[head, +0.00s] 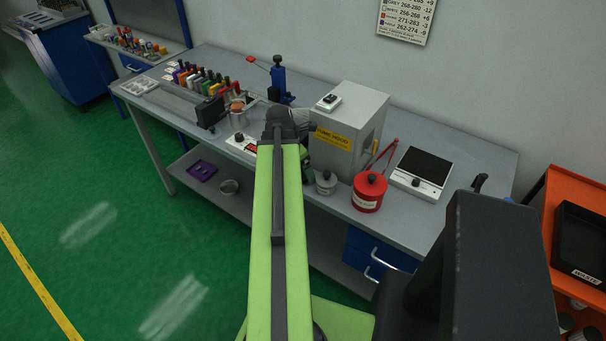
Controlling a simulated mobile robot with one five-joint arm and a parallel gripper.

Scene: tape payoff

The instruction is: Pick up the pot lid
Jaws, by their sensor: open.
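Two lidded pots stand near the front edge of the workbench, to the right of my arm. One is a small grey pot with a grey pot lid (326,176) and a dark knob. I cannot tell from this view which one the task names. My lime-green arm reaches over the bench to the left of both. My gripper's fingers cannot be made out behind the arm's dark far end.
A grey box machine (349,128) stands behind the pots. A device with a black plate (424,166) stands to their right. A rack of coloured-handled tools (205,82) and a blue stand (279,80) are further left. A bowl (229,187) and purple tray (202,171) lie below.

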